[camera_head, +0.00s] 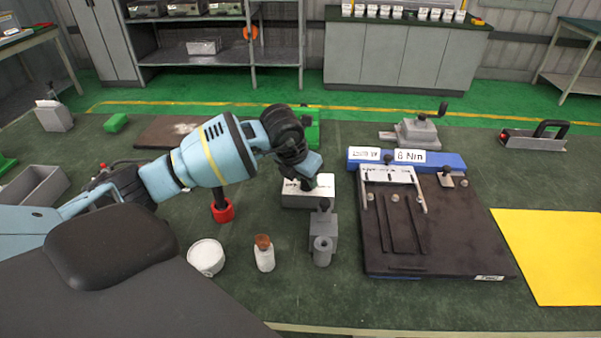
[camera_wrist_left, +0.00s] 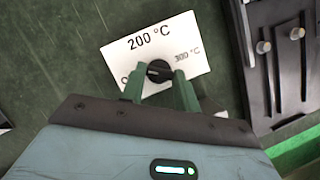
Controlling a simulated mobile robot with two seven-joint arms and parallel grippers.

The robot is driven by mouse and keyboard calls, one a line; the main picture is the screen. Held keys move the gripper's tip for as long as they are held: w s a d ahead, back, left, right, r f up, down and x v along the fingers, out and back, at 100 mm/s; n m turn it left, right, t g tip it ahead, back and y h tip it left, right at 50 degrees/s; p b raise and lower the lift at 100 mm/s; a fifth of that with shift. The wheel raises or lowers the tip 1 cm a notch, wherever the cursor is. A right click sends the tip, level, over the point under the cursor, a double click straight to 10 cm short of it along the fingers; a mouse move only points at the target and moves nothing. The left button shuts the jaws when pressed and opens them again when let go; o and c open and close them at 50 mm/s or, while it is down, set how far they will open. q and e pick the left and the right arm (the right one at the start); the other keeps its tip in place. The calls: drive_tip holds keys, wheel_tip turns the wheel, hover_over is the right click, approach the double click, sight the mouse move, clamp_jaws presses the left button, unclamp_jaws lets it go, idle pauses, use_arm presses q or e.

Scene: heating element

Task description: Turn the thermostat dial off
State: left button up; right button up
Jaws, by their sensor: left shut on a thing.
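The thermostat is a grey box with a white top (camera_head: 296,196) on the green bench in the head view. In the left wrist view its white plate (camera_wrist_left: 183,38) bears "200 °C" at the top, "300 °C" at the right and a partly covered "O" at the left. The black dial (camera_wrist_left: 158,70) has a small pale mark on its left side. My left gripper (camera_wrist_left: 158,81) reaches down over the plate, its two green fingers shut on the dial from either side. In the head view my left gripper (camera_head: 309,182) hides the dial. My right gripper is not in view.
A grey metal fixture (camera_head: 322,240) stands just in front of the thermostat.

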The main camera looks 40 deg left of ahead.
use_arm(q)
drive_tip(key=n+p, duration=0.1)
drive_tip(key=n, duration=0.1)
drive_tip(key=n+y+p, duration=0.1)
drive_tip(key=n, duration=0.1)
drive_tip(key=shift+d+r+y, duration=0.2)
drive_tip(key=shift+y, duration=0.1)
drive_tip(key=shift+w+n+g+y+p, duration=0.1)
drive_tip(key=shift+n+g+y+p, duration=0.2)
drive_tip(key=shift+n, duration=0.7)
drive_tip(key=shift+f+n, duration=0.1)
drive_tip(key=shift+n, duration=0.3)
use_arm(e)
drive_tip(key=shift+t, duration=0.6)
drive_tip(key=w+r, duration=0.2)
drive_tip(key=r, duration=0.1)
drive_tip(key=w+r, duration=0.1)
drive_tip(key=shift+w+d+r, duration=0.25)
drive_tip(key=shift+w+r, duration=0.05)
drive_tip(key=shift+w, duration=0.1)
use_arm(q)
drive_tip(key=shift+f, duration=0.1)
drive_tip(key=o, duration=1)
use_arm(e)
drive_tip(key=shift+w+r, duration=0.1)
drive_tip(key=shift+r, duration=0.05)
